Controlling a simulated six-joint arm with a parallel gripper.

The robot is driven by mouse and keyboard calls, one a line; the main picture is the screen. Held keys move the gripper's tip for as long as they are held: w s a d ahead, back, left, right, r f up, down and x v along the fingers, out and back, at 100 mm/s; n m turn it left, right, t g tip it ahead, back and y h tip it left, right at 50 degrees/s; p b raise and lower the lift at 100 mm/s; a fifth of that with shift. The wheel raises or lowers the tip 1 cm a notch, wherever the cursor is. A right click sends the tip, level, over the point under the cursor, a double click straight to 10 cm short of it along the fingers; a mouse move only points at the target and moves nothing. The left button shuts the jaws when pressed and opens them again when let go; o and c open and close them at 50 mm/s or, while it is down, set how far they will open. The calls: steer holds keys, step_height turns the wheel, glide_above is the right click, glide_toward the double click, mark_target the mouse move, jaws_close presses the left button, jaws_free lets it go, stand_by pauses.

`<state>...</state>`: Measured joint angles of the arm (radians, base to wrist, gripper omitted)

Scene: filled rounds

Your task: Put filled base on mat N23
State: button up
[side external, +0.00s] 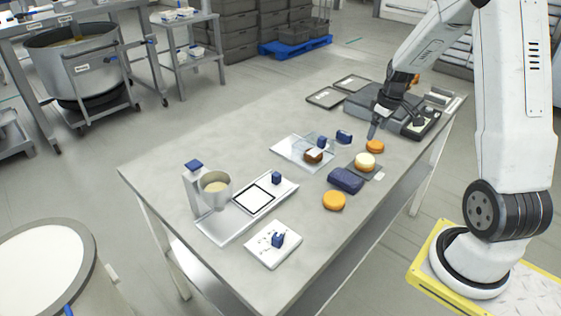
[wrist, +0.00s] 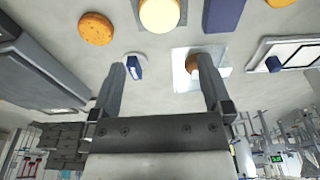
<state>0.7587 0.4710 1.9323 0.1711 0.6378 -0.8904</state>
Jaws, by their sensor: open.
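My gripper (side external: 388,118) is open and empty above the far part of the table; it also shows in the wrist view (wrist: 162,78). A round with a pale cream top (side external: 365,160) sits on a small grey mat (side external: 377,167); the round shows at the top of the wrist view (wrist: 160,13). A brown round (side external: 313,157) with some white on it lies on a clear plate (side external: 287,149); my right finger partly covers it in the wrist view (wrist: 191,62). Two dark mats (side external: 326,98) (side external: 352,83) lie at the far end. I cannot read N23 anywhere.
Plain orange rounds (side external: 375,146) (side external: 334,201) and a dark blue block (side external: 346,180) lie near the cream-topped round. A grey machine (side external: 365,102) stands behind. A cup on a stand (side external: 213,188) and a white framed tray (side external: 254,199) are at the near left.

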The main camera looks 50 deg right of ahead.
steer(key=s+a, duration=0.2)
steer(key=a, duration=1.2)
steer(key=s+a+r+t, duration=0.1)
steer(key=s+a, duration=0.2)
steer(key=a, duration=1.2)
steer(key=shift+r, duration=0.15)
